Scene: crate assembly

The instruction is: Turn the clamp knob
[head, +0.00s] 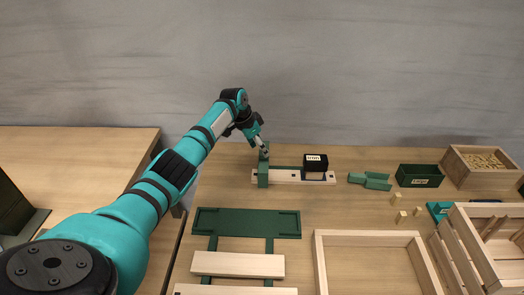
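A dark green clamp (263,172) stands upright over the left end of a pale wooden slat (289,177) at the back of the table. My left gripper (264,151) points down at the top of the clamp from the upper left. Its fingertips are at or just above where a knob would sit. The knob itself is hidden or too small to make out. I cannot tell whether the fingers are open or shut on it. My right gripper is out of view.
A black labelled box (316,162) sits at the slat's right end. Green bracket pieces (370,180), a green bin (419,176) and a wooden box of small parts (456,168) stand to the right. A green jig (247,223), slats, a frame (318,262) and a crate (470,245) fill the front.

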